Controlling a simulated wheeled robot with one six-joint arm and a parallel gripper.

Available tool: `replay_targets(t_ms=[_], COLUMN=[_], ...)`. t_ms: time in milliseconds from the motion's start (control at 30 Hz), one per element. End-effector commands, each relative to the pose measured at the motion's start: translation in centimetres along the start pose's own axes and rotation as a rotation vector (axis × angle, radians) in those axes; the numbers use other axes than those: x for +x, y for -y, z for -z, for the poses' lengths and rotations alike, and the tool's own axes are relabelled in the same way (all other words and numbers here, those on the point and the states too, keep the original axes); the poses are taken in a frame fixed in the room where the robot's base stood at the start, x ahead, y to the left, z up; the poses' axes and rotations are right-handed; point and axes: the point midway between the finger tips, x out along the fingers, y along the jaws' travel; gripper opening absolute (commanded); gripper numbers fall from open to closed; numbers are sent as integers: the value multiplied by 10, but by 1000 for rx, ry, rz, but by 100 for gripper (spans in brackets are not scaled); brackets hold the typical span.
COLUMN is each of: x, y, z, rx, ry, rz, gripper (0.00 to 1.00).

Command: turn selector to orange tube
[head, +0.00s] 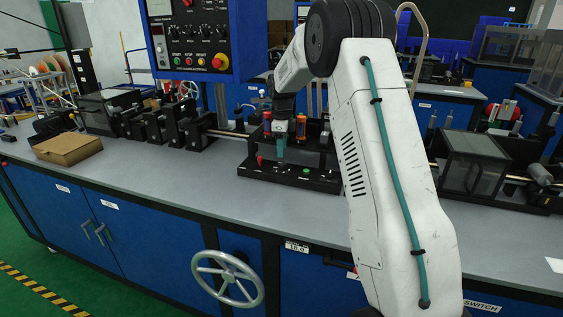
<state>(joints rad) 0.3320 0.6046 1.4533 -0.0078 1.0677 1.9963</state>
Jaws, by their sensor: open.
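My white arm reaches over the bench from the right. My gripper (281,146) points down over a black fixture (320,181) on the bench, with its teal fingers low above the base plate. The fingers are small here, and I cannot make out anything between them. Another orange-topped piece (301,121) shows just right of the gripper. A small red part (259,160) and a green button (306,171) sit on the base plate. I cannot tell which part is the selector, and my gripper may hide it.
A control panel (190,38) hangs behind, left of the gripper. Black machine blocks (160,122) line the bench's back. A cardboard box (68,148) lies at left and a clear-sided guard (473,165) stands at right. The grey bench front (170,180) is clear. A handwheel (228,279) juts from its front.

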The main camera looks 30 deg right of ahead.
Motion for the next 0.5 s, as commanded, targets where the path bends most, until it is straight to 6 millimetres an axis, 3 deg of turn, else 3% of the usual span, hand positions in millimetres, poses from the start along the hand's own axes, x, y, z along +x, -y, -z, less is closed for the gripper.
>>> replay_targets(t_ms=[300, 500], x=[50, 61], y=[-2, -1], z=[0, 0], rx=[-3, -3], ry=[-1, 0], rz=[-3, -1], gripper=[50, 50])
